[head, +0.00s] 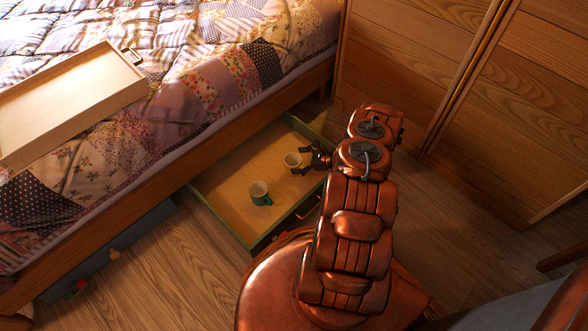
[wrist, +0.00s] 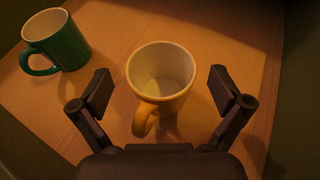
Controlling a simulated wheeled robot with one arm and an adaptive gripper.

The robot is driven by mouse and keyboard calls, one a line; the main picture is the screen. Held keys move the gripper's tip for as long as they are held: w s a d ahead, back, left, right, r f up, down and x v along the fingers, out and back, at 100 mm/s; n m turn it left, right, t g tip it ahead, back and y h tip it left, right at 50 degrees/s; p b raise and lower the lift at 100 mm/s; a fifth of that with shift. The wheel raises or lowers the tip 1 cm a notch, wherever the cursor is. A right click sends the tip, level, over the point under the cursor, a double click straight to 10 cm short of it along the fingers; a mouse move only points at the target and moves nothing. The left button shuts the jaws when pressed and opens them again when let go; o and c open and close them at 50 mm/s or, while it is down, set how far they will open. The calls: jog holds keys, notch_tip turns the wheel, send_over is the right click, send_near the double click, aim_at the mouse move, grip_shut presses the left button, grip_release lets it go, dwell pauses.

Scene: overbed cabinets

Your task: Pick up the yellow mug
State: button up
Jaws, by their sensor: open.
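The yellow mug (wrist: 163,84) stands upright between the two open fingers of my gripper (wrist: 165,92) in the wrist view. Its pale inside is empty, and its handle points down toward the gripper's palm. There is a gap between the mug and each finger. In the head view the yellow mug (head: 292,160) stands in an open drawer, with my gripper (head: 299,161) reaching in from the right beside it.
A green mug (head: 260,194) with a white inside stands in the same drawer (head: 230,190), left of the yellow one; it also shows in the wrist view (wrist: 60,46). The drawer's sides surround both mugs. The bed frame (head: 170,165) overhangs behind. A wooden tray (head: 75,105) lies on the bed.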

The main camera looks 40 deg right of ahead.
jog(key=shift+x, duration=0.8)
jog(key=c, duration=1.4)
